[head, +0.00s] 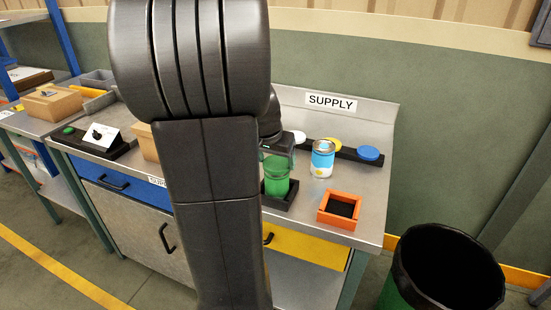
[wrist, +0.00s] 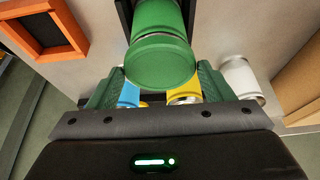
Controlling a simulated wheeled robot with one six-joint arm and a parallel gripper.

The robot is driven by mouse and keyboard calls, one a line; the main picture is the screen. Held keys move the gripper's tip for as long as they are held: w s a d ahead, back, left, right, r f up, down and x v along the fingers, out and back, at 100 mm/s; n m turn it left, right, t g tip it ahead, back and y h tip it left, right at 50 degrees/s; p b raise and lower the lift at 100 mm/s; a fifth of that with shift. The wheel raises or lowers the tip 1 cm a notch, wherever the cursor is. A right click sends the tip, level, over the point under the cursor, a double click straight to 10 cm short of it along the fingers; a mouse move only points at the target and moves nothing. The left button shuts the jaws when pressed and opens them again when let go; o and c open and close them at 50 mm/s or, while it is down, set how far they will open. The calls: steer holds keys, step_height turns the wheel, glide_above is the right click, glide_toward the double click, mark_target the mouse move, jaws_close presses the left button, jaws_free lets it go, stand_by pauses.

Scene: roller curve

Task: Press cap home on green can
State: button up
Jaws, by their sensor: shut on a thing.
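The green can (head: 277,180) stands upright in a dark holder (head: 283,197) on the bench. In the wrist view, the can (wrist: 158,14) is at the top, with a pale metal rim. A green cap (wrist: 160,62) is at its end, between the fingers. Whether the cap is fully seated cannot be told. My gripper (wrist: 157,86) is shut on the green cap, its green fingers on either side. In the head view, my gripper (head: 277,152) is directly above the can, partly hidden by my arm.
A blue-and-white can (head: 322,158) and an orange tray (head: 340,209) stand to the right. A dark rack behind holds a yellow cap (head: 331,143) and a blue cap (head: 368,153). A white can (wrist: 241,78) is close by in the wrist view. A black-lined bin (head: 445,265) stands beyond the bench's right end.

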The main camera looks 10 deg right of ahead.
steer(key=shift+f+b, duration=0.55)
steer(key=shift+f, duration=0.15)
stand_by(0.9)
steer(key=o, duration=1)
steer(key=shift+o, duration=0.2)
steer(key=shift+r, duration=0.15)
steer(key=shift+r+p, duration=3.25)
steer(key=shift+r, duration=1.2)
